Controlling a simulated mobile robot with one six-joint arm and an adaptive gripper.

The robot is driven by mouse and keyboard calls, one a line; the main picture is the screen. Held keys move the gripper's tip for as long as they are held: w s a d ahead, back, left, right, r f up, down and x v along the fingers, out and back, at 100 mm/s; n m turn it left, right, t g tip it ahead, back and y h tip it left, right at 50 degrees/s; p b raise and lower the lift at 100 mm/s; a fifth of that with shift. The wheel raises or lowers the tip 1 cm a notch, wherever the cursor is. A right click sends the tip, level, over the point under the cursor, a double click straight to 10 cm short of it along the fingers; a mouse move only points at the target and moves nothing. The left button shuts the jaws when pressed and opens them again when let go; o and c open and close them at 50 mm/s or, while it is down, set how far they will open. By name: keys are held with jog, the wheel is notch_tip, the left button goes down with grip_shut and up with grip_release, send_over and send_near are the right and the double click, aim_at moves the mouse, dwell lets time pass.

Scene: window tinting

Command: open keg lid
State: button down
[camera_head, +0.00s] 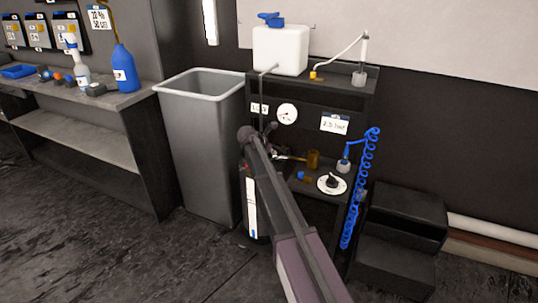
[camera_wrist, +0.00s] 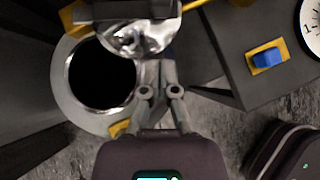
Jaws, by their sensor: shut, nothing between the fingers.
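The keg (camera_wrist: 62,98) shows in the wrist view as a pale round rim around a dark opening at the left. A shiny metal piece with a dark edge, which looks like the lid (camera_wrist: 138,36), stands off the opening at the top, partly cut off by the frame. Yellow parts show beside the rim. My gripper (camera_wrist: 158,76) is shut and empty, right of the opening and just below the shiny piece; I cannot tell if they touch. In the head view my arm hides most of the keg and my fingertips.
A dark rack (camera_head: 312,92) holds a gauge (camera_head: 287,114), a white tank (camera_head: 281,50) and a coiled blue hose (camera_head: 357,190). A grey bin (camera_head: 200,140) stands to its left, black steps (camera_head: 400,235) to its right. The floor in front is clear.

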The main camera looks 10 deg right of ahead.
aim_at(284, 151)
jog(key=d, duration=0.1)
jog(key=w+d+f, duration=0.1)
jog(key=w+d+b, duration=0.1)
jog(key=shift+w+d+f, duration=0.2)
jog(key=shift+d+f, duration=0.1)
jog(key=shift+w+d, duration=0.3)
jog(key=shift+d, duration=0.25)
jog(key=shift+a, duration=0.25)
